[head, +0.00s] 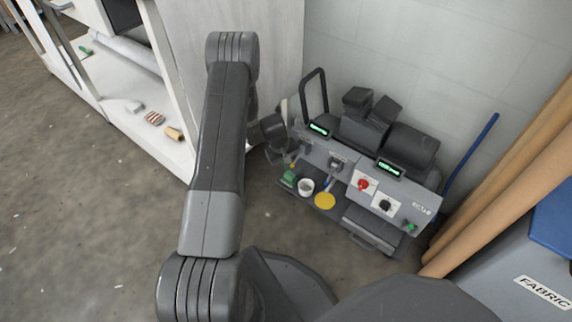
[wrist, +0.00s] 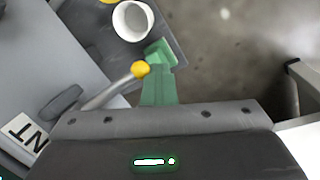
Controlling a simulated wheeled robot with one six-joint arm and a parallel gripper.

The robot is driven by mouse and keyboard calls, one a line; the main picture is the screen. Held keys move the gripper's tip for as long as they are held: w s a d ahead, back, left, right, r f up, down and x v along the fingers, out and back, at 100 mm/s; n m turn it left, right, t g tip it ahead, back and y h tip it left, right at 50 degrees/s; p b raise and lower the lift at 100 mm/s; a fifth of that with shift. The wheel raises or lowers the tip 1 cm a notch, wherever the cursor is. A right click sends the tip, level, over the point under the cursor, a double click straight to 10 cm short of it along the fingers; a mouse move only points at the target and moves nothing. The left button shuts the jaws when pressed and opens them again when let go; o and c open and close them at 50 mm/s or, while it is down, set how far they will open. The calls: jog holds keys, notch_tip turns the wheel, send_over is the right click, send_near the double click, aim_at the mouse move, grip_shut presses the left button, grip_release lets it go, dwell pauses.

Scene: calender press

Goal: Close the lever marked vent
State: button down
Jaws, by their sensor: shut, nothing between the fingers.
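The vent lever (wrist: 112,92) is a grey metal rod with a yellow ball knob (wrist: 140,69). It stands out from the machine's grey panel in the wrist view. A white label (wrist: 22,132) beside its base shows only the letters "NT". My gripper (wrist: 160,55) has green fingers, shut and empty, just right of the knob. I cannot tell whether they touch it. In the head view the yellow knob (head: 292,165) is small, above my gripper's green fingers (head: 288,178) at the machine's left end. The label is not readable there.
A white cup (head: 306,187) and a yellow disc (head: 325,201) are on the machine's dark tray, close by the fingers. The panel carries a red knob (head: 363,184) and a black knob (head: 385,204). A white shelf unit (head: 176,150) stands left; tan rolls (head: 510,180) stand right.

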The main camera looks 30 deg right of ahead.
jog(key=shift+w+d+r, duration=0.4)
jog(key=shift+r, duration=0.05)
jog(key=w+a+r+p, duration=0.1)
jog(key=a+r+p, duration=0.2)
jog(key=a+r, duration=0.5)
jog(key=shift+a+r, duration=0.35)
jog(key=shift+a, duration=0.4)
